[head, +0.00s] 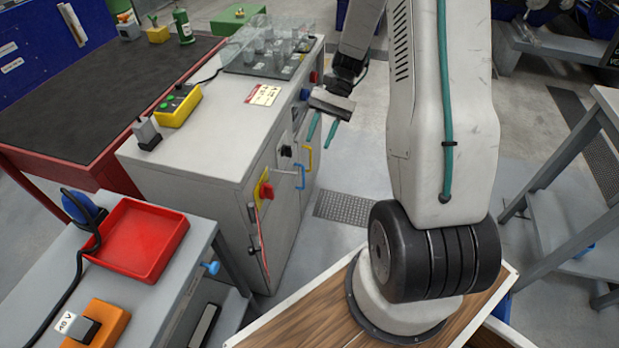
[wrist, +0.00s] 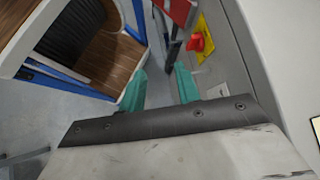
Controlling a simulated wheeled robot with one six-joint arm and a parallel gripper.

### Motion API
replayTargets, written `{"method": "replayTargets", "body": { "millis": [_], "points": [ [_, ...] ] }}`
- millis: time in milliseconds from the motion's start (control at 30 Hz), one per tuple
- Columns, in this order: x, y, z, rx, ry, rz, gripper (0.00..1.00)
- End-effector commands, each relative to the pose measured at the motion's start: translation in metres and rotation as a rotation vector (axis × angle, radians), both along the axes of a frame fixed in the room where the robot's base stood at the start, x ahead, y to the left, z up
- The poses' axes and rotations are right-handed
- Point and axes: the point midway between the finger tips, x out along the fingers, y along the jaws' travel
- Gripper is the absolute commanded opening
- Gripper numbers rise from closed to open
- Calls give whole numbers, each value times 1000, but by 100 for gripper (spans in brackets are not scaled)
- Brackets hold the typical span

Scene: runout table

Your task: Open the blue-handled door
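The blue handle (head: 300,178) is on the front of the grey cabinet (head: 215,165) in the head view. It stands on a door (head: 285,222), whose edges are hard to make out. My gripper (head: 321,130) hangs above and a little right of the blue handle, apart from it. Its two teal fingers are spread with nothing between them. In the wrist view the open fingers (wrist: 160,88) point down along the cabinet front. I cannot make out the blue handle clearly in the wrist view.
A yellow handle (head: 309,158) sits right of the blue one. A red knob on a yellow plate (head: 265,191) sits left of it and also shows in the wrist view (wrist: 200,43). A side table with a red tray (head: 138,240) stands front left.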

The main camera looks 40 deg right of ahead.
Motion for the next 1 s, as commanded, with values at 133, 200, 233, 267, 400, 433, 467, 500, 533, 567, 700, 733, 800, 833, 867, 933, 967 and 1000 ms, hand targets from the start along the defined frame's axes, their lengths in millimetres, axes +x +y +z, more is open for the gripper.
{"method": "replayTargets", "body": {
  "millis": [133, 200, 233, 267, 400, 433, 467, 500, 533, 567, 700, 733, 800, 833, 867, 933, 967, 1000],
  "points": [
    [20, -25, -66, 122, 83, -178, 33],
    [27, -35, -96, 179, 115, -262, 33],
    [30, -39, -110, 202, 128, -298, 33],
    [33, -43, -124, 226, 142, -336, 33],
    [41, -61, -191, 341, 195, -513, 33],
    [43, -64, -205, 366, 204, -553, 33],
    [44, -67, -220, 392, 213, -593, 33],
    [45, -71, -240, 424, 225, -645, 33],
    [46, -74, -255, 450, 233, -686, 33],
    [47, -77, -269, 476, 240, -728, 33],
    [52, -89, -329, 586, 253, -905, 33],
    [54, -92, -339, 606, 250, -940, 33],
    [61, -100, -358, 654, 240, -1015, 33],
    [65, -104, -365, 672, 232, -1045, 33],
    [69, -109, -370, 691, 222, -1074, 33],
    [83, -123, -375, 733, 190, -1134, 33],
    [89, -128, -373, 746, 178, -1152, 33],
    [96, -133, -370, 761, 166, -1168, 33]
  ]
}}
